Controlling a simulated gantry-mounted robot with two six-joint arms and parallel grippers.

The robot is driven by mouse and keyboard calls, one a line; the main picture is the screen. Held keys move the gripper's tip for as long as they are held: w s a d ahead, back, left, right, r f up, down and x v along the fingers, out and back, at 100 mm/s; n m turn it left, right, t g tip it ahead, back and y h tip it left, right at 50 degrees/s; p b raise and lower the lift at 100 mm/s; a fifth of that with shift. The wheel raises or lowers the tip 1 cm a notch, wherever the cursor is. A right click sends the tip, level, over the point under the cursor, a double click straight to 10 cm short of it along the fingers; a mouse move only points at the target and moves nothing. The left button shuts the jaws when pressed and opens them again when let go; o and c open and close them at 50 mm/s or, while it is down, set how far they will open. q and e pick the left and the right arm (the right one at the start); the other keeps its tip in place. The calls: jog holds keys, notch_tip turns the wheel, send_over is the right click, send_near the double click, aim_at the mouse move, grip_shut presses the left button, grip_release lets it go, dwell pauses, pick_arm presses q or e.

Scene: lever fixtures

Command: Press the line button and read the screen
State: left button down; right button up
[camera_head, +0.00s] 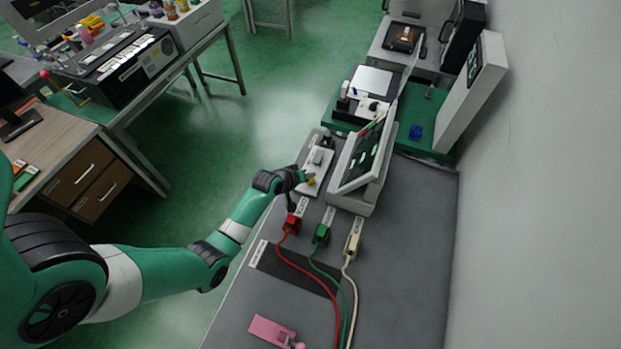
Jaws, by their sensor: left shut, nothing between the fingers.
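My left gripper (303,176) reaches in from the left and is shut and empty. Its tips are at a white panel (317,161), right next to a small yellow button (311,182). I cannot tell whether they touch it. The screen (363,152) stands tilted in a light grey housing (355,199) just right of the panel. Its dark face shows green blocks and a little red, too small and oblique to read. My right gripper is not in view.
Red (292,223), green (321,234) and cream (352,244) plugs with cables sit in front of the screen on the grey table (415,260). A pink piece (272,332) lies at the near edge. A green board (427,147) with fixtures lies behind. The table's right side is clear.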

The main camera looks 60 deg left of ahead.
pick_arm(q)
jog(key=shift+f+b, duration=0.45)
jog(key=shift+f, duration=0.15)
dwell(0.7)
dwell(0.4)
jog(key=shift+r+p, duration=1.05)
notch_tip(320, 180, up, 5)
jog(key=p, duration=0.5)
jog(key=shift+r, duration=0.1)
